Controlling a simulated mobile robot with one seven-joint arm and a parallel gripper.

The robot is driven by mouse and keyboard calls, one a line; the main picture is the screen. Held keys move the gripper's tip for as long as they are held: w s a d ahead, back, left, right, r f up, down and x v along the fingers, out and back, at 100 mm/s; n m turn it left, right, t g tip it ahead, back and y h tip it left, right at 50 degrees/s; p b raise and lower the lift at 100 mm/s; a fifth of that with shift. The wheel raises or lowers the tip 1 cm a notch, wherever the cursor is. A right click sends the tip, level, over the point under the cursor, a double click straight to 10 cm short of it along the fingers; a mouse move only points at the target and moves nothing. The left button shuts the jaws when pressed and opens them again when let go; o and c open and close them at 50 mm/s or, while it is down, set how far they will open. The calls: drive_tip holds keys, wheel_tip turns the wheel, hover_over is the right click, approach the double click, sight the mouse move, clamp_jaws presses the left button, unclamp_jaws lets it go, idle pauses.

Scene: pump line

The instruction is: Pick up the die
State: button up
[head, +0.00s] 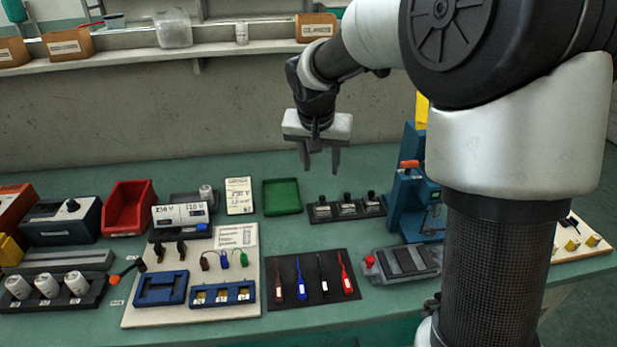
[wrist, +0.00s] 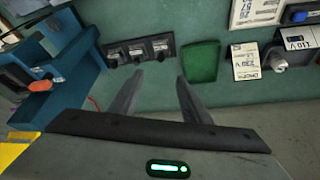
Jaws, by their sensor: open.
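My gripper (head: 320,167) is open and empty, held above the back part of the bench with its fingers pointing down. Its two fingers also show in the wrist view (wrist: 160,79), apart with nothing between them. I cannot tell for certain which thing is the die. Three small dark pieces with upright black knobs stand in a row on a dark rack (head: 333,217), below and a little right of my gripper in the head view. The rack also shows in the wrist view (wrist: 118,61), beyond the fingertips and a little left.
A blue press (head: 403,207) with an orange handle stands right of the rack, partly hidden by my arm. A green tray (head: 282,197) lies left of it. A dark mat (head: 311,292) with several coloured tools lies in front. A red bin (head: 128,208) stands at left.

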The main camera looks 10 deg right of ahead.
sight(322, 197)
drive_tip(key=b+x, duration=0.1)
drive_tip(key=x, duration=0.7)
drive_tip(key=b+x, duration=0.2)
drive_tip(key=x, duration=0.7)
drive_tip(key=shift+a+f, duration=0.15)
drive_tip(key=shift+a, duration=0.05)
drive_tip(key=shift+s, duration=0.1)
drive_tip(key=shift+c, duration=0.5)
drive_tip(key=c, duration=0.9)
